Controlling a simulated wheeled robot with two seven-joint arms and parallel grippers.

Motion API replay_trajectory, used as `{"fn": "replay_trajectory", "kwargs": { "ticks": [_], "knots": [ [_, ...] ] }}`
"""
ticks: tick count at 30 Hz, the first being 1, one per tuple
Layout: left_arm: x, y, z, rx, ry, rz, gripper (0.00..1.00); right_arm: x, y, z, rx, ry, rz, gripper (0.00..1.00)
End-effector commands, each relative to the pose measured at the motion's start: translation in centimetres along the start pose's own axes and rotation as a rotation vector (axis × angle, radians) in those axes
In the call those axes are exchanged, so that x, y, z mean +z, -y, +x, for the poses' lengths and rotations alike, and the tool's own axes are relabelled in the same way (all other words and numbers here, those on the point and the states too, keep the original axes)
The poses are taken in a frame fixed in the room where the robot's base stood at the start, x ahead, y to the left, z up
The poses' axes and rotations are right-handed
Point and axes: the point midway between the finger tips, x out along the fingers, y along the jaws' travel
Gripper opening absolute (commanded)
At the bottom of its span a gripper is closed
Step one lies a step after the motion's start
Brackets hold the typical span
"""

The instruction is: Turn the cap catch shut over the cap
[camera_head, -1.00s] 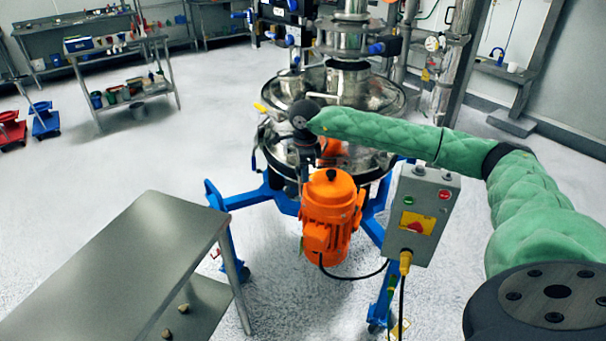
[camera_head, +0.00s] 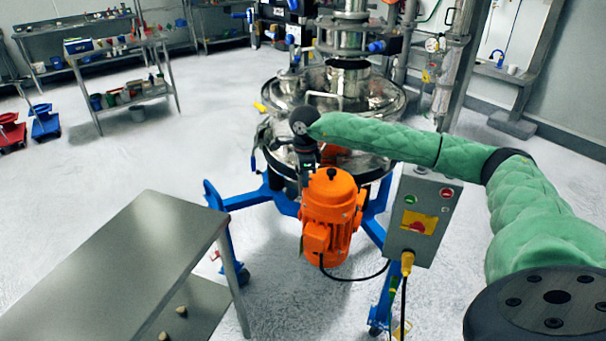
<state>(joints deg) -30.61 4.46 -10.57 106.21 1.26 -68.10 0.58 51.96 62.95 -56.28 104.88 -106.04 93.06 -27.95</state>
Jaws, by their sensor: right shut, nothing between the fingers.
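The steel sifter (camera_head: 283,92) stands in the middle on a blue frame, with a round lid and clamps along its rim. My right gripper (camera_head: 306,163) hangs down at the sifter's near side, just above the orange motor. It is small and dark here; it is shut and empty. I cannot tell whether it touches the sifter. The cap and the cap catch cannot be made out; my wrist and green-sleeved arm cover part of the rim. My left gripper is not in view.
An orange motor (camera_head: 331,205) sits below my right gripper. A grey control box (camera_head: 421,218) with buttons stands at its right. A bare steel table (camera_head: 125,262) is at front left. The blue frame (camera_head: 243,199) spreads over the floor; the left floor is open.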

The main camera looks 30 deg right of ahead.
Motion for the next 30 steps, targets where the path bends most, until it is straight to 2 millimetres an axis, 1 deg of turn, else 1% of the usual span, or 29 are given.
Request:
{"fn": "replay_trajectory", "kwargs": {
  "ticks": [7, 30],
  "knots": [
    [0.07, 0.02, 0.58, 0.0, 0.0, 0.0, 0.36, 0.0, 0.0, 0.67, 0.0, 0.0, 0.0, 0.0],
    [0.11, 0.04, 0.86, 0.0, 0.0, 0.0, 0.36, -0.39, 0.57, 0.68, 0.0, 0.0, 0.0, 0.0]
  ]
}}
